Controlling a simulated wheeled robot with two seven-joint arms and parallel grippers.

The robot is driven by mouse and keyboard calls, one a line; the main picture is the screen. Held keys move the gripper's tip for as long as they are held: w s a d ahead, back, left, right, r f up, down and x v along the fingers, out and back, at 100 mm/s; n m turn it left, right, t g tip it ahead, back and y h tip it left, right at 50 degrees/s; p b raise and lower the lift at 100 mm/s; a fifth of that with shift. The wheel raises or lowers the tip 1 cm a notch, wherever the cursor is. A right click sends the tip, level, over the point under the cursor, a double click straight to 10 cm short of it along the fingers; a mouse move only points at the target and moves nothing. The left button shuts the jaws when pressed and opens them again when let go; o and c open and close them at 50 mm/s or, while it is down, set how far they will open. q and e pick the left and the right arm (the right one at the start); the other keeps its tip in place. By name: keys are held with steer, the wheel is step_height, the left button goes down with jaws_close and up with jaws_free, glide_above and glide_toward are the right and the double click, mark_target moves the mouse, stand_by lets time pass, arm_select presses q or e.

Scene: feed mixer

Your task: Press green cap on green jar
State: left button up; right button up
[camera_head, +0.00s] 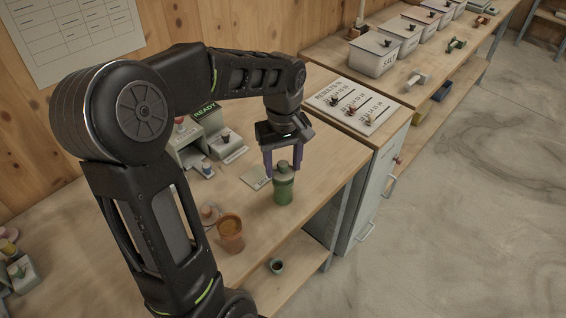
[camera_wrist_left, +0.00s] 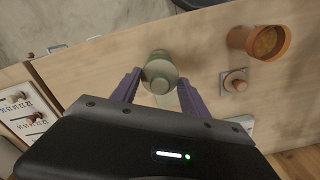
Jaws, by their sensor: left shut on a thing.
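The green jar (camera_head: 283,191) stands upright near the right edge of the wooden bench; it also shows in the left wrist view (camera_wrist_left: 158,60). The green cap (camera_head: 282,168) is at the jar's mouth, seen from above in the left wrist view (camera_wrist_left: 160,83). Whether it is fully seated I cannot tell. My left gripper (camera_head: 282,171) points down over the jar, its purple fingers on either side of the cap and shut on it. The fingers also show in the left wrist view (camera_wrist_left: 160,92). My right gripper is not in view.
An open orange jar (camera_head: 230,236) with orange contents stands nearer on the bench, beside a round knobbed lid (camera_head: 209,213). A device with a READY sign (camera_head: 206,110) stands behind. A small dark cup (camera_head: 276,266) is on the lower shelf. A white cabinet (camera_head: 372,185) adjoins right.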

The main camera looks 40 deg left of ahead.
arm_select(q)
steer(key=shift+f, duration=0.1)
stand_by(0.8)
steer(key=o, duration=1.9)
steer(key=shift+r+p, duration=2.6)
steer(key=shift+r, duration=0.95)
jaws_close()
